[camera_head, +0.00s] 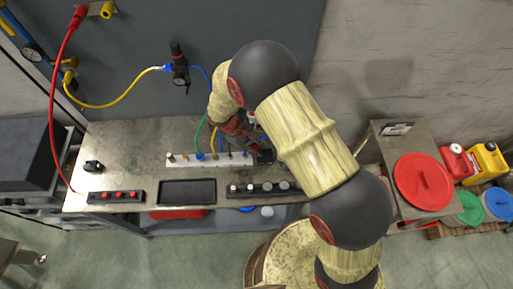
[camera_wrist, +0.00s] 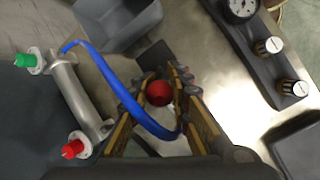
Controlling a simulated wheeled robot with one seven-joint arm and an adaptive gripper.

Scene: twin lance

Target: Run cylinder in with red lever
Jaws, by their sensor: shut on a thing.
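The red ball knob of the lever (camera_wrist: 159,93) sits between my fingers in the wrist view. My gripper (camera_wrist: 163,84) is shut on it. The lever's shaft and base are hidden beneath the knob and fingers. A silver cylinder (camera_wrist: 80,97) lies at the left of the wrist view, with a green fitting (camera_wrist: 26,60) and a red fitting (camera_wrist: 73,149). A blue hose (camera_wrist: 112,80) runs from near its upper end across my gripper. In the head view my arm covers most of the gripper, and the lever and cylinder cannot be made out.
The metal bench (camera_head: 130,140) bears a pale manifold strip (camera_head: 180,162), a black tray (camera_head: 187,192), and a black strip with red buttons (camera_head: 117,196). A panel with white-topped knobs (camera_wrist: 270,46) stands right of my gripper. A grey bin (camera_wrist: 118,30) lies beyond the cylinder.

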